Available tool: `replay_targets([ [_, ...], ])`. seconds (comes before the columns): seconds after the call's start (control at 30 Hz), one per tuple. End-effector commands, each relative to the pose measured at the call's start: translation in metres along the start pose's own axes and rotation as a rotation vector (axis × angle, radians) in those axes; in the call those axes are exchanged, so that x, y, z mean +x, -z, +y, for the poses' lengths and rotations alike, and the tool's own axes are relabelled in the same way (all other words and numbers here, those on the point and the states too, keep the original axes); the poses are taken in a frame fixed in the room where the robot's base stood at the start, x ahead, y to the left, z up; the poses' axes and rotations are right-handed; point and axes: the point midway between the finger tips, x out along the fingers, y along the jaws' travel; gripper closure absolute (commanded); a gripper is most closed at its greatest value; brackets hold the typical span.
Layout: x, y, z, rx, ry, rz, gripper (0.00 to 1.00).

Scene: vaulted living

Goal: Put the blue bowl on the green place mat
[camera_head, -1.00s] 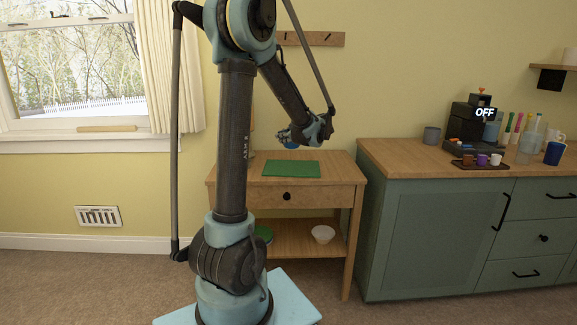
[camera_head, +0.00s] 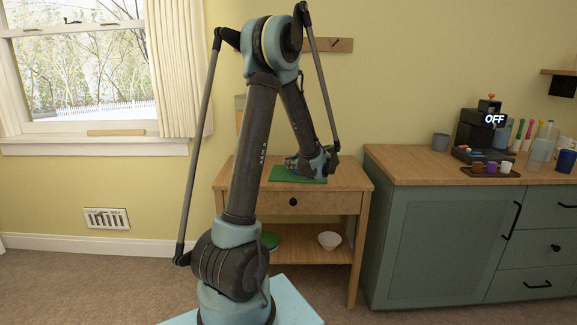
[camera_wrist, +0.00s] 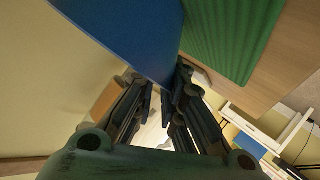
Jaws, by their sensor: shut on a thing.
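The green place mat (camera_head: 280,174) lies on the top of the small wooden table, partly covered by my arm's end in the head view. In the wrist view the ribbed mat (camera_wrist: 232,35) shows at upper right. The blue bowl (camera_wrist: 130,30) fills the top middle of the wrist view, its edge between my fingers. My gripper (camera_wrist: 168,88) is shut on the bowl. In the head view my gripper (camera_head: 312,168) is low over the mat, and the bowl is hidden there. Whether the bowl touches the mat I cannot tell.
The wooden table (camera_head: 340,178) has a drawer and a lower shelf with a white bowl (camera_head: 329,240) and a green item (camera_head: 269,240). A green cabinet (camera_head: 430,240) at right bears a coffee machine (camera_head: 478,135) and cups. The wall is close behind the table.

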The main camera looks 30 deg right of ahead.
Motion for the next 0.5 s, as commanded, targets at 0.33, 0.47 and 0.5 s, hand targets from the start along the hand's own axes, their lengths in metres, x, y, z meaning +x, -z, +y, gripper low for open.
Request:
replay_targets([
  [0.33, 0.0005, -0.0002, -0.0006, 0.000, 0.001, 0.000, 0.69],
  [0.47, 0.0008, 0.0001, -0.0009, 0.000, 0.001, 0.000, 0.69],
  [0.5, 0.0009, 0.0001, -0.0010, -0.001, 0.001, 0.000, 0.69],
])
